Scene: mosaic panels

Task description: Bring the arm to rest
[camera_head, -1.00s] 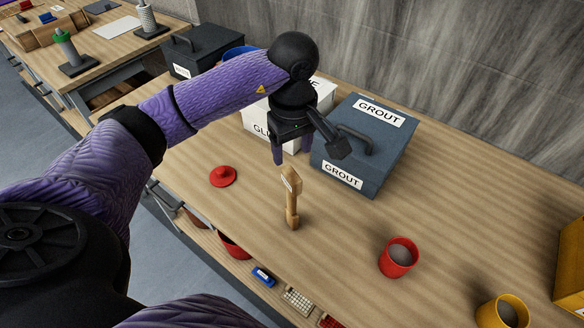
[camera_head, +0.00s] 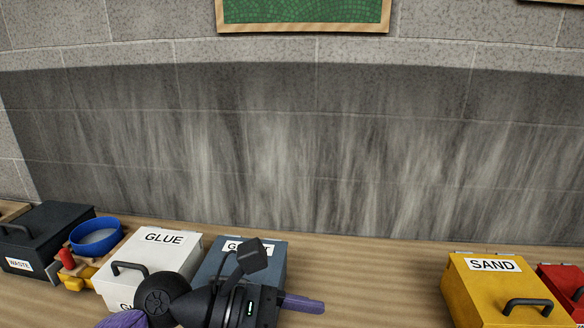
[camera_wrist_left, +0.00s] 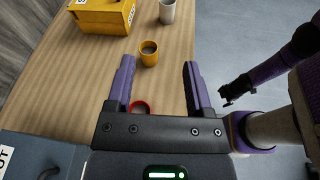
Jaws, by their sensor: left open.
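My left gripper (camera_head: 305,304) is at the bottom of the head view, in front of the grout box (camera_head: 268,262). Its purple fingers point right. In the left wrist view its two fingers (camera_wrist_left: 158,78) are spread apart with nothing held between them. A red cup (camera_wrist_left: 140,106) shows beyond the gripper, partly hidden by its body. My right arm shows at the right of the left wrist view, with a small dark gripper (camera_wrist_left: 236,92) over the floor; its jaws are too small to read.
A white glue box (camera_head: 165,255), a blue bowl (camera_head: 96,237) and a black waste box (camera_head: 50,235) stand left. A yellow sand box (camera_head: 480,290) and a red box (camera_head: 568,285) stand right. A yellow cup (camera_wrist_left: 149,55) and a pale cup (camera_wrist_left: 167,12) stand on the bench.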

